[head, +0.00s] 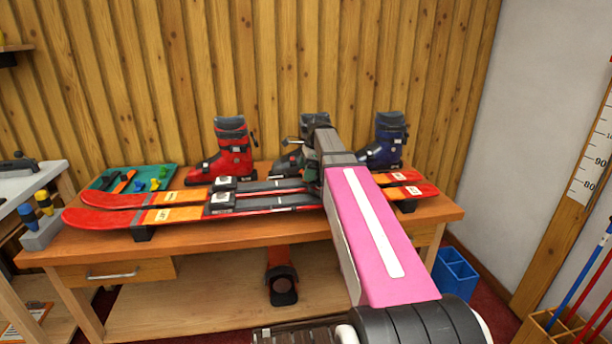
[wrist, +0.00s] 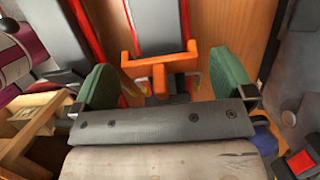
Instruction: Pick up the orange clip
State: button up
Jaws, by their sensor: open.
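The orange clip (wrist: 158,70) shows in the wrist view as a bracket-like piece with a short stem, at the black binding parts of a ski. My gripper (wrist: 163,82) is open, with one green finger on each side of the clip in the picture and a gap on both sides. I cannot tell how far the fingertips are above the ski. In the head view my gripper (head: 308,157) is over the skis near the middle of the bench, and my arm hides the clip there.
Two red-orange skis (head: 170,215) lie along the wooden bench (head: 290,226). A red boot (head: 228,150) and a blue boot (head: 386,140) stand behind them, with another boot (head: 315,121) partly hidden between. A green tray (head: 160,172) of small coloured pieces, one orange, lies left.

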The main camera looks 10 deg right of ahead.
jog(key=shift+a+f, duration=0.15)
jog(key=shift+f, duration=0.5)
jog(key=c, duration=0.9)
jog(key=shift+r, duration=0.1)
jog(key=shift+r, duration=0.45)
notch_tip(320, 180, up, 4)
jog(key=shift+a+f, duration=0.1)
jog(key=shift+f, duration=0.15)
jog(key=s+a+r, duration=0.6)
jog(key=a, duration=0.3)
jog(key=w+d+h, duration=0.2)
jog(key=w+d+f+h, duration=0.1)
jog(key=w+d+h, duration=0.1)
jog(key=d, duration=0.1)
jog(key=w+d+f+h, duration=0.1)
jog(key=w+d+h, duration=0.1)
jog(key=d, duration=0.1)
jog(key=shift+w+f, duration=0.1)
jog(key=shift+a+f+x, duration=0.1)
jog(key=shift+a+x, duration=0.15)
jog(key=shift+x, duration=0.85)
jog(key=shift+a+f+x, duration=0.1)
jog(key=shift+a+x, duration=0.2)
jog(key=shift+x, duration=0.85)
jog(key=shift+a+x, duration=0.25)
jog(key=shift+x, duration=0.85)
